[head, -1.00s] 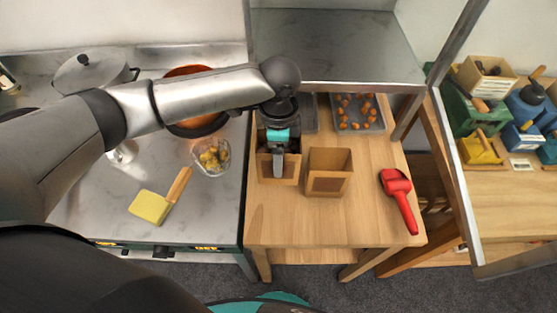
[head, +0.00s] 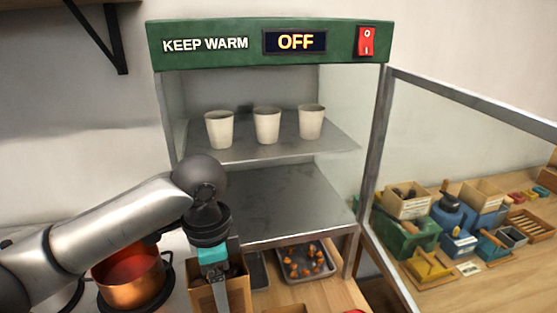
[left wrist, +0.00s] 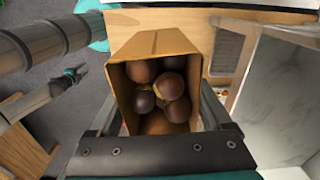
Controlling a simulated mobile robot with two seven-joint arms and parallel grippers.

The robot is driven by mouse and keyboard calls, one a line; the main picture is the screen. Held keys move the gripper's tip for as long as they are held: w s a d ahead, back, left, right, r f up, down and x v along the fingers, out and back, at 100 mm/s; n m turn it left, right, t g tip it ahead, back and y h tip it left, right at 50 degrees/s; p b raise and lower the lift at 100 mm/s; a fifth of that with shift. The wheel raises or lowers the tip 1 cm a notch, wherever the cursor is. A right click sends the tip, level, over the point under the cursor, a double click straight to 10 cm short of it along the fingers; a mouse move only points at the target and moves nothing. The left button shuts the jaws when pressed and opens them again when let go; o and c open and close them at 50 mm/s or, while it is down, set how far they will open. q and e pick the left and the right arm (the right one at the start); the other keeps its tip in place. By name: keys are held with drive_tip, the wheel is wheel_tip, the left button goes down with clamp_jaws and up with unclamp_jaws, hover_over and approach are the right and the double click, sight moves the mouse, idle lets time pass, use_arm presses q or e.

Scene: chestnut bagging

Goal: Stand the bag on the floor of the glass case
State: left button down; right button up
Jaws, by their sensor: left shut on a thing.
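My left gripper (head: 213,283) is shut on a brown paper bag (head: 237,292), seen at the bottom of the head view. In the left wrist view the bag (left wrist: 152,45) is open-topped between the fingers, with several dark chestnuts (left wrist: 165,88) inside. The glass case has a green header (head: 210,44) reading KEEP WARM and OFF. Its bare metal floor (head: 285,205) lies beyond and to the right of the bag, which is outside the case. My right gripper (left wrist: 72,78) seems to show small at the left of the left wrist view; its jaws are unclear.
Three pale cups (head: 267,126) stand on the case's upper shelf (head: 235,147). The framed glass door (head: 455,185) stands open at right. A tray (head: 327,272) of chestnuts sits below the case floor. A copper pot (head: 133,280) is at left.

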use_arm(q)
drive_tip(key=s+a+f+n+b, duration=0.1)
drive_tip(key=f+n+b, duration=0.1)
drive_tip(key=n+b, duration=0.1)
drive_tip(key=s+a+f+n+b, duration=0.1)
drive_tip(key=s+f+n+b, duration=0.1)
drive_tip(key=f+n+b, duration=0.1)
drive_tip(key=s+a+f+n+b, duration=0.1)
drive_tip(key=f+n+b, duration=0.1)
drive_tip(key=n+b, duration=0.2)
drive_tip(key=shift+s+a+f+n, duration=0.15)
drive_tip(key=shift+f+n, duration=0.2)
drive_tip(key=shift+n, duration=0.65)
drive_tip(key=shift+s+a+f+n+b, duration=0.25)
drive_tip(key=shift+s+f+n+b, duration=0.1)
drive_tip(key=shift+n+b, duration=0.45)
drive_tip(key=shift+r, duration=0.1)
